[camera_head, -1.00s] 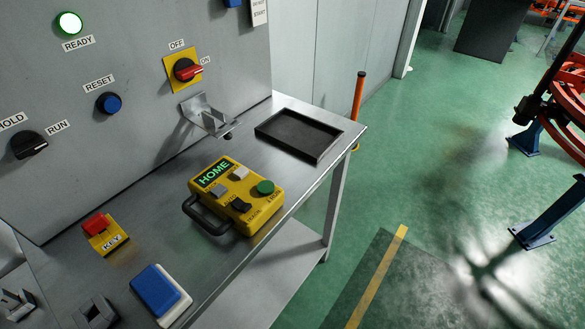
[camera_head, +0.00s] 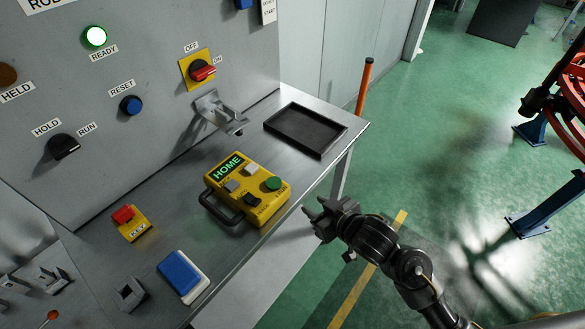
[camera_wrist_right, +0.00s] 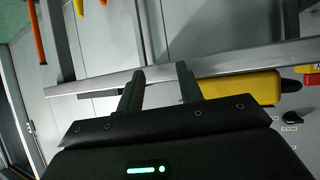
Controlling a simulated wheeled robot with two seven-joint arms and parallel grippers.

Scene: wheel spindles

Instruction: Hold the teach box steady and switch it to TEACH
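The yellow teach box (camera_head: 262,212) lies on the metal bench, its black handle to the left and its display reading HOME. It has grey buttons, a green button (camera_head: 273,184) and a small black switch (camera_head: 252,199); the lettering by the switch is too small to read. My right gripper (camera_head: 313,211) is off the bench's front edge, right of the box and apart from it. In the right wrist view the gripper's fingers (camera_wrist_right: 160,84) are spread and empty, with the yellow box (camera_wrist_right: 240,88) beyond them to the right. My left gripper is not in view.
A red-and-yellow KEY block (camera_head: 131,229) and a blue-and-white block (camera_head: 186,277) lie left and front of the box.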

